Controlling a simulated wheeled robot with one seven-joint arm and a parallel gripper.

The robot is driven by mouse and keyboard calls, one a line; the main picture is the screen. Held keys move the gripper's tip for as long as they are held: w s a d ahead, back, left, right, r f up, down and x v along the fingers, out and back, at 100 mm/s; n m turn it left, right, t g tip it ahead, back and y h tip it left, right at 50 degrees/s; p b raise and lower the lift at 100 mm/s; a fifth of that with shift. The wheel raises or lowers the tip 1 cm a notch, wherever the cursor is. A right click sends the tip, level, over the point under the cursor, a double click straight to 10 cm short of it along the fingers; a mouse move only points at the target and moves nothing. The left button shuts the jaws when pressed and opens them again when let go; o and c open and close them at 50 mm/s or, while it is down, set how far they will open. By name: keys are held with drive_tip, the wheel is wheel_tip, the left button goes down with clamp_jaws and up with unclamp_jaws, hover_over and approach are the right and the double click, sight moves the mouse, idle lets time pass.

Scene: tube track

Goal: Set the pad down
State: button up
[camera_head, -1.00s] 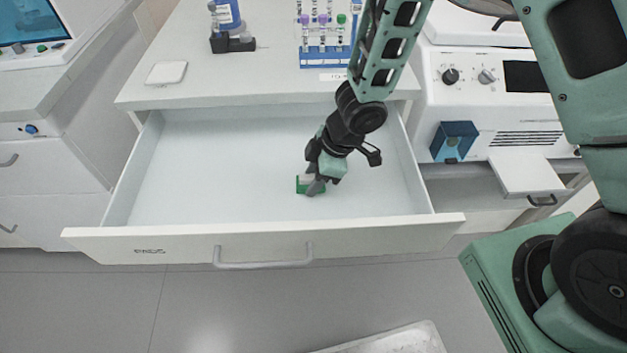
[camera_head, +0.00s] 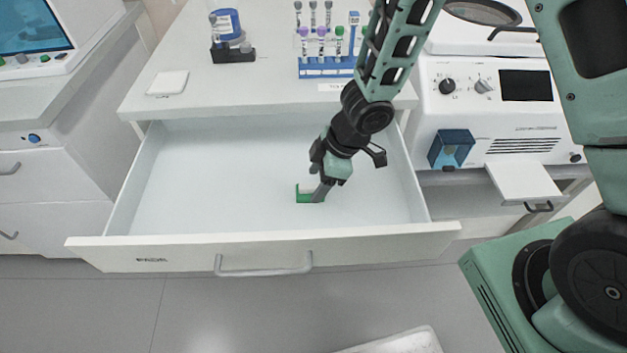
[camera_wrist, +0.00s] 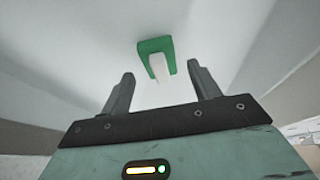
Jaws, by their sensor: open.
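A small green and white pad (camera_head: 303,197) lies on the floor of the open drawer (camera_head: 215,175), right of its middle. In the wrist view the pad (camera_wrist: 147,46) has a green back and a white part that points toward me. My gripper (camera_head: 321,192) reaches down into the drawer beside the pad and partly hides it. In the wrist view my gripper (camera_wrist: 161,72) has its two fingers wide apart. The pad lies just beyond the fingertips, with no finger visibly touching it.
The drawer's front panel (camera_head: 180,253) and side walls surround my gripper. The counter above holds a white square (camera_head: 168,83), a dark holder with a blue-labelled bottle (camera_head: 227,22) and a blue tube rack (camera_head: 325,68). The left of the drawer is empty.

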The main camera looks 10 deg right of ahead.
drive_tip(key=s+d+r+m+t+h+p, duration=0.1)
drive_tip(key=s+d+r+m+h+p, duration=0.15)
drive_tip(key=r, duration=0.75)
drive_tip(key=s+d+r+m+t+h+p, duration=0.1)
drive_tip(key=r+m+p, duration=0.15)
drive_tip(key=r, duration=0.75)
drive_tip(key=s+r+m+g, duration=0.1)
drive_tip(key=s+r, duration=0.2)
drive_tip(key=s, duration=0.5)
drive_tip(key=s+a+r+m+g, duration=0.1)
drive_tip(key=s+r, duration=0.3)
drive_tip(key=s, duration=0.4)
drive_tip(key=shift+a+m+g, duration=0.2)
drive_tip(key=shift+m+g, duration=0.2)
drive_tip(key=shift+m, duration=0.1)
drive_tip(key=shift+r+h, duration=0.1)
drive_tip(key=shift+h, duration=0.15)
